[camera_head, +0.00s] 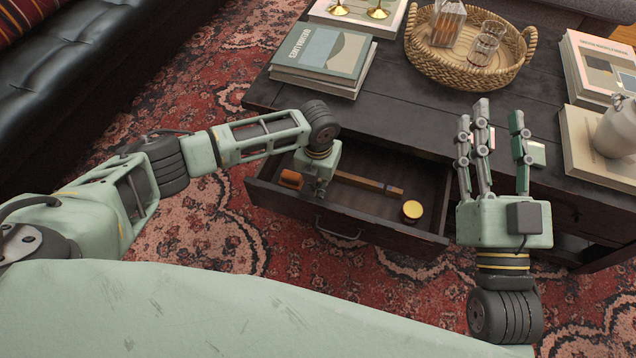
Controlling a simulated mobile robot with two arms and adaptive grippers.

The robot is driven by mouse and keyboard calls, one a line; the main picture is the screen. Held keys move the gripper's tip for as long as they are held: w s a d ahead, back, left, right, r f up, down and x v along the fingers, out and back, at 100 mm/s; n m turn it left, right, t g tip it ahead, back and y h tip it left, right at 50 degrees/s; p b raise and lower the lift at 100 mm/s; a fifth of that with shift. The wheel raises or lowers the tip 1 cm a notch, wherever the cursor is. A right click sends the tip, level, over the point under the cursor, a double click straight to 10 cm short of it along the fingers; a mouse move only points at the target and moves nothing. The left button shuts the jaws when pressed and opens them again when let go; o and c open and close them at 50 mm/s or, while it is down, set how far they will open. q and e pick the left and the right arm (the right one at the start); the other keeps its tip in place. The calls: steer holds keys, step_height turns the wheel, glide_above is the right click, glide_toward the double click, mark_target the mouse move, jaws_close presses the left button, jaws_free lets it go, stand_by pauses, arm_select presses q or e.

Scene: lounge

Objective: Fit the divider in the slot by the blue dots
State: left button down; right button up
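The drawer (338,226) of the dark coffee table is pulled open. A light wooden strip, which looks like the divider (365,183), lies lengthwise across its inside. A small dark mark shows near its right end; I cannot make out the blue dots or the slot. My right gripper (494,128) is open and empty, fingers pointing away, right of the drawer by the table's front edge.
On the table are books (322,55), a wicker tray (425,62) with glassware, and a pale jug (615,130).

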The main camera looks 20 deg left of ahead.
stand_by(0.3)
arm_select(q)
steer(key=shift+r, duration=0.2)
steer(key=shift+r+p, duration=0.45)
steer(key=shift+p, duration=0.2)
steer(key=shift+r, duration=0.25)
steer(key=shift+r+p, duration=0.4)
steer(key=shift+p, duration=0.3)
arm_select(e)
steer(key=shift+d+f+g+h, duration=1.05)
steer(key=shift+f+g, duration=2.35)
steer(key=shift+f, duration=2.6)
arm_select(q)
steer(key=shift+r+p, duration=0.35)
steer(key=shift+r, duration=0.25)
steer(key=shift+r+p, duration=0.3)
steer(key=shift+p, duration=0.25)
steer(key=shift+r+p, duration=0.3)
arm_select(e)
steer(key=s+d+f+g+h, duration=0.2)
steer(key=s+d+f+g, duration=0.1)
steer(key=s+f+g, duration=0.3)
steer(key=shift+s+f+m+g, duration=0.3)
steer(key=shift+s+f, duration=0.95)
steer(key=shift+f, duration=0.7)
